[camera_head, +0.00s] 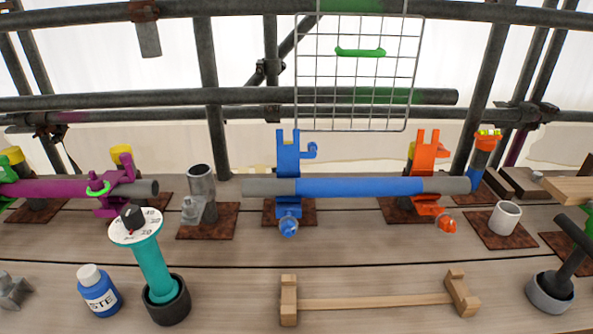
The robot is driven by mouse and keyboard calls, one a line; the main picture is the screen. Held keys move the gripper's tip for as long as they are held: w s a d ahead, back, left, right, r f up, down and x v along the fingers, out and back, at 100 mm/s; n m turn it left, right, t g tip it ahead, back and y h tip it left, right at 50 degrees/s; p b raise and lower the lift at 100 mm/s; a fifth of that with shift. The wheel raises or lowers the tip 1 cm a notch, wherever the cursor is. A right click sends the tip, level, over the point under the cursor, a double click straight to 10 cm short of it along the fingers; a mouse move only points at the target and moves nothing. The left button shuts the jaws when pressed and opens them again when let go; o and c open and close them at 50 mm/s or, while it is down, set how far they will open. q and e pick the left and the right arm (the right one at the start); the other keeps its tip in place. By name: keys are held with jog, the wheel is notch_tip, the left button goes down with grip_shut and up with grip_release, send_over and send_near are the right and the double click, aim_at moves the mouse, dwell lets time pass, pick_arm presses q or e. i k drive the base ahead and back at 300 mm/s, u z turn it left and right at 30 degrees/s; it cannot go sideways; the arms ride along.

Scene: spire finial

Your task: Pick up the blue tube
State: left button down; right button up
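The blue tube (360,187) lies horizontally across the middle of the head view, with bare grey sections at both ends. Near its left end it passes a blue clamp (288,155) on a rusty base plate. Near its right end it passes an orange clamp (426,153) on another plate. I cannot tell whether the clamps are closed around it. Neither of my grippers is in view.
A purple tube (55,188) lies at the left, beside a grey upright socket (201,185). A teal tool with a dial (150,260), a glue bottle (98,293) and a wooden rack (375,301) stand in front. Scaffold poles and a wire grid (358,70) are behind.

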aim_at(395, 187)
jog(key=k, duration=1)
jog(key=z, duration=1.4)
jog(key=i, duration=1.15)
jog(key=u, duration=2.45)
